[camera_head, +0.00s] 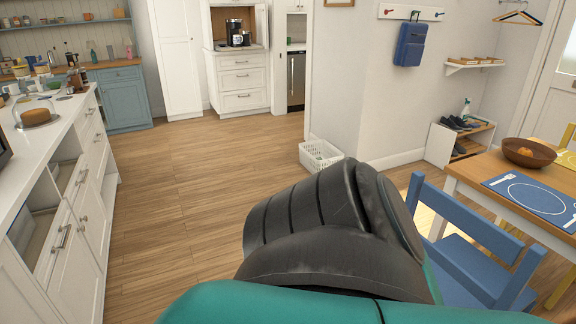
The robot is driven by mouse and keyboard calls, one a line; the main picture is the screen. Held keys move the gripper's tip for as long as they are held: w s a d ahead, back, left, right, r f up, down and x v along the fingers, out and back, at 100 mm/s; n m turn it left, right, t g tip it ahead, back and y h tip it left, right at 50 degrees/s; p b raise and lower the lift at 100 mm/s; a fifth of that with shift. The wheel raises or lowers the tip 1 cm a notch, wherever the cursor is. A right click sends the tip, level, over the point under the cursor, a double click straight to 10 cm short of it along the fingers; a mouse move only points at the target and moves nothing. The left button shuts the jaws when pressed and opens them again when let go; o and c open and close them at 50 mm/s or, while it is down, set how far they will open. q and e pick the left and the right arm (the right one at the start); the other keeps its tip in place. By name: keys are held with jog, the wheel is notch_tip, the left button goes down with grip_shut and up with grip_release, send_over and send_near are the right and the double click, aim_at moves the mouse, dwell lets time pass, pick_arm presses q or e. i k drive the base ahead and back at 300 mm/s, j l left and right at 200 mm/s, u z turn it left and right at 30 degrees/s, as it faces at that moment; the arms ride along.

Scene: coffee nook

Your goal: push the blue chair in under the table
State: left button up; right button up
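The blue chair (460,217) stands at the lower right, its slatted back turned toward me and its seat (478,268) partly showing. The wooden table (490,172) with white legs is just beyond and to the right of it. A dark and teal link of my own arm fills the lower middle of the view and hides the chair's lower left part. Neither gripper shows, so I cannot see whether either touches the chair.
A white counter (66,140) with drawers runs along the left. A white basket (320,154) sits on the floor by the wall corner. A shoe rack (455,141) stands behind the table. The wooden floor (190,190) in the middle is clear.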

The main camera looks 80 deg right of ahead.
aim_at(466, 276)
jog(key=k+j+z, duration=0.1)
jog(key=z, duration=3.75)
jog(key=i+j+z, duration=0.1)
jog(key=j, duration=0.25)
jog(key=i+j, duration=0.3)
jog(key=i+j+z, duration=0.15)
jog(key=j, duration=0.25)
jog(key=i+j, duration=0.25)
jog(key=j, duration=0.15)
jog(key=i+j+z, duration=0.15)
jog(key=j, duration=0.2)
jog(key=i+j, duration=0.2)
jog(key=j, duration=0.2)
jog(key=i+j+z, duration=0.15)
jog(key=j, duration=0.25)
